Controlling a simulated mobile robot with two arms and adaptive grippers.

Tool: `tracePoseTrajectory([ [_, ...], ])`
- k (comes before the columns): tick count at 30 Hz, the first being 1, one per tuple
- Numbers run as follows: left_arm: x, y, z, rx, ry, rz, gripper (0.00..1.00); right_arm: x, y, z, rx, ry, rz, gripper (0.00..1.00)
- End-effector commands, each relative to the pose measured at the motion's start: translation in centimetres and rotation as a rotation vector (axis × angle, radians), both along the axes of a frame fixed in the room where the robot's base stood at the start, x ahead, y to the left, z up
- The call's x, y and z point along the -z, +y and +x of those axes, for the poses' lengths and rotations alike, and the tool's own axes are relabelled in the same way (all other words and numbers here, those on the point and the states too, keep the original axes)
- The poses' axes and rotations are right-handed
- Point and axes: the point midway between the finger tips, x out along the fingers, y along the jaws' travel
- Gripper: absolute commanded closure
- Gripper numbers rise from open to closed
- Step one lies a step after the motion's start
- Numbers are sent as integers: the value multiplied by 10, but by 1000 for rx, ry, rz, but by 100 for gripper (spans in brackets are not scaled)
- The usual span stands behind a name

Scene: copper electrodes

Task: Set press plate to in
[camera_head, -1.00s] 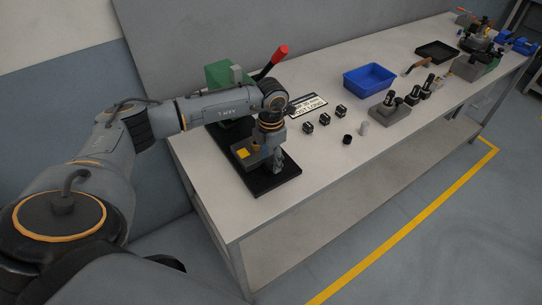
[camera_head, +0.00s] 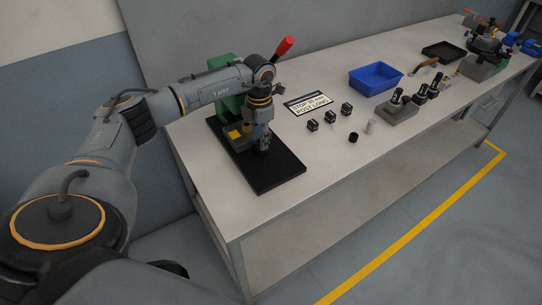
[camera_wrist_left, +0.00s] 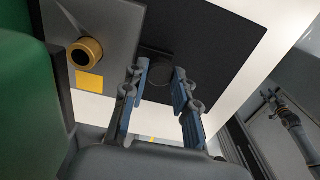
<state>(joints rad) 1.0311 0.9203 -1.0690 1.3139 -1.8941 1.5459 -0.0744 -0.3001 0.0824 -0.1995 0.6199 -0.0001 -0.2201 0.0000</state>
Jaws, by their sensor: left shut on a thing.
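The press (camera_head: 229,84) has a green body, a red-tipped lever (camera_head: 283,48) and a black base (camera_head: 270,175) at the near left end of the bench. A grey block with a yellow square (camera_head: 235,134) sits beside my gripper; it shows with a brass knob in the left wrist view (camera_wrist_left: 112,38). My left gripper (camera_head: 263,150) points down over the black base. In the left wrist view its fingers (camera_wrist_left: 158,84) stand apart around a dark round piece, taken as the press plate, hard to tell from the black base. My right gripper is not in view.
A label sign (camera_head: 308,104) and several small black blocks (camera_head: 312,125) lie right of the press. A blue bin (camera_head: 375,79), a grey fixture (camera_head: 397,108) and a black tray (camera_head: 443,51) stand further along. The front strip of the bench is clear.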

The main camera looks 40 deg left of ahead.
Motion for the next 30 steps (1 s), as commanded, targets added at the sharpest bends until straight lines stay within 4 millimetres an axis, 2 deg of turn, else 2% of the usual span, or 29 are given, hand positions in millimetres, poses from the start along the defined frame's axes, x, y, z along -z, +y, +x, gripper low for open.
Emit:
tracePoseTrajectory([
  [1,3,8,5,-6,-5,-1,100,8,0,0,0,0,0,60],
  [4,1,17,8,-2,-4,-3,100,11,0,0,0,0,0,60],
  [14,-2,21,9,-2,-7,0,100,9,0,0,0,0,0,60],
  [15,-2,21,9,-2,-7,0,64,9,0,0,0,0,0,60],
  [17,-2,21,9,-2,-6,1,52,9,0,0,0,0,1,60],
  [18,-2,20,8,-2,-5,0,49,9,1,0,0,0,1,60],
  [30,0,19,8,0,-1,-2,49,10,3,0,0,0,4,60],
])
